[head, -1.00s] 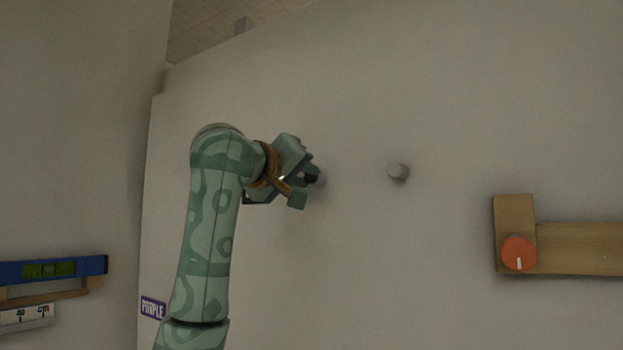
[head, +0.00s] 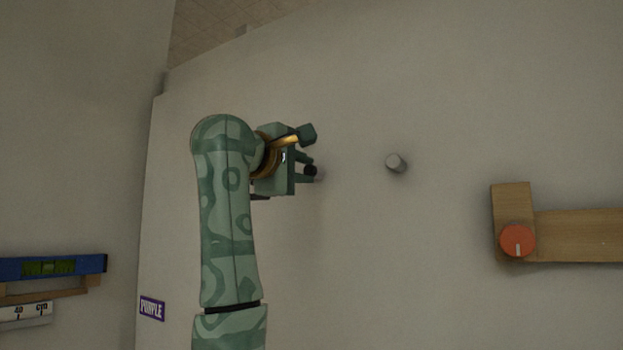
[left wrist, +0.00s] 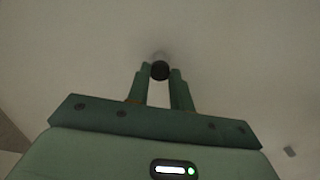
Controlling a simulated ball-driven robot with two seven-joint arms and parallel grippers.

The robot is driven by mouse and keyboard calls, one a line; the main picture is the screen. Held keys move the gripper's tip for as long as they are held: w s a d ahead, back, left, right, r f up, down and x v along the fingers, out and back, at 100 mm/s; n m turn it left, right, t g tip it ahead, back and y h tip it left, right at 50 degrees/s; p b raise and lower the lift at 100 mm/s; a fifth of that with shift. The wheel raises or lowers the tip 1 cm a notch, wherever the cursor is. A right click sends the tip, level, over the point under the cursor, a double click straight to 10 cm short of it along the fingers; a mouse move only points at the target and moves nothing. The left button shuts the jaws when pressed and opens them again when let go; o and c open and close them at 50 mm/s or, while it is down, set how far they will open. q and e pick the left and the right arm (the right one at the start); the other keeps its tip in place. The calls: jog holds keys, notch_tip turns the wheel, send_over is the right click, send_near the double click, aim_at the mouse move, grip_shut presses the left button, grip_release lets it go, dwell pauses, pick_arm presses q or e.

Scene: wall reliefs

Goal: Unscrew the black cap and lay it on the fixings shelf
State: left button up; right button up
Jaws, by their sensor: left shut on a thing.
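The black cap (head: 310,170) is between the fingertips of my left gripper (head: 309,171), in front of the pale wall. In the left wrist view the black cap (left wrist: 159,71) sits between the two finger ends of the left gripper (left wrist: 159,73), which is shut on it. A pale grey stud shows faintly just behind the cap; I cannot tell whether the cap still touches it. My right gripper is not in view. No shelf is clearly marked as the fixings shelf.
A bare grey peg (head: 396,163) stands out of the wall to the right. A wooden board (head: 580,236) with a red knob (head: 517,240) is further right. At lower left are a blue spirit level (head: 52,267), a white rule (head: 25,312) and a purple label (head: 152,308).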

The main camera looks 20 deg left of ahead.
pick_arm(q)
jog(key=n, duration=0.3)
jog(key=shift+d+f, duration=0.1)
jog(key=shift+d, duration=0.05)
jog(key=shift+n, duration=1)
jog(key=n, duration=0.2)
jog(key=shift+n, duration=0.4)
jog(key=n, duration=0.2)
jog(key=shift+n, duration=0.3)
